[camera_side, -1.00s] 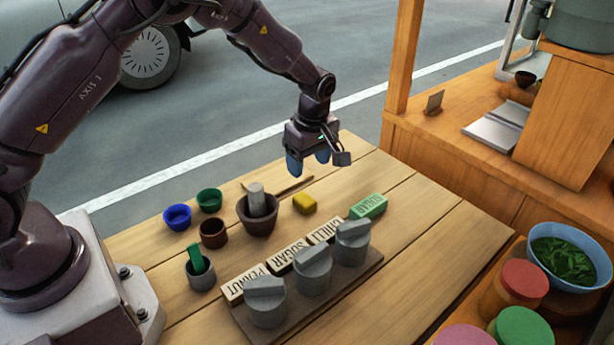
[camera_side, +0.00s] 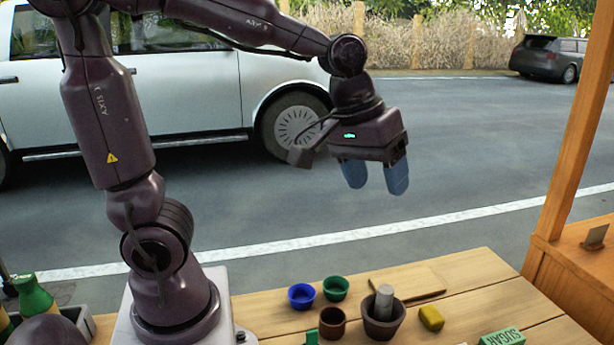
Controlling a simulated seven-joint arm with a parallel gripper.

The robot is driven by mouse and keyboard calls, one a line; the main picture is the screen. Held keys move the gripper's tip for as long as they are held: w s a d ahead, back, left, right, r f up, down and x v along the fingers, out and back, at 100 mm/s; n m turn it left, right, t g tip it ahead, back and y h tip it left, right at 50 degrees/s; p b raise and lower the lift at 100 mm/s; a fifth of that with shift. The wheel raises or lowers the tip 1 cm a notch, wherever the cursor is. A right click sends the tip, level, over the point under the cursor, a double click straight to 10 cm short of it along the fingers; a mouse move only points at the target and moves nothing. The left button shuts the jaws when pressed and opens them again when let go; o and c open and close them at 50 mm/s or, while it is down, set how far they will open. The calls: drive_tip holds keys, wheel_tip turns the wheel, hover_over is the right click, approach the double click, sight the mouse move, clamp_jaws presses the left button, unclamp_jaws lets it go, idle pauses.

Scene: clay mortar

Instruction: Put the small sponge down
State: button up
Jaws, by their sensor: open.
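The small sponge, a yellow block (camera_side: 431,318), lies on the wooden table just right of the clay mortar (camera_side: 378,328). A grey pestle (camera_side: 384,301) stands in the mortar. My gripper (camera_side: 376,182) is high above the table, in front of the road in the picture. Its two blue fingers point down and are apart, with nothing between them. It is clear of the sponge, which rests on its own.
A blue cup (camera_side: 301,297), a green cup (camera_side: 335,288) and a brown cup (camera_side: 332,323) stand left of the mortar. A thin board (camera_side: 405,281) lies behind it. A wooden post (camera_side: 580,130) rises at the right.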

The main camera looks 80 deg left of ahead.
drive_tip(key=s+m+t, duration=0.1)
drive_tip(key=s+m, duration=0.5)
drive_tip(key=s, duration=0.4)
drive_tip(key=shift+r+t+y, duration=0.3)
drive_tip(key=shift+r+t, duration=0.1)
drive_tip(key=shift+r, duration=0.05)
idle(0.4)
drive_tip(key=shift+o, duration=0.6)
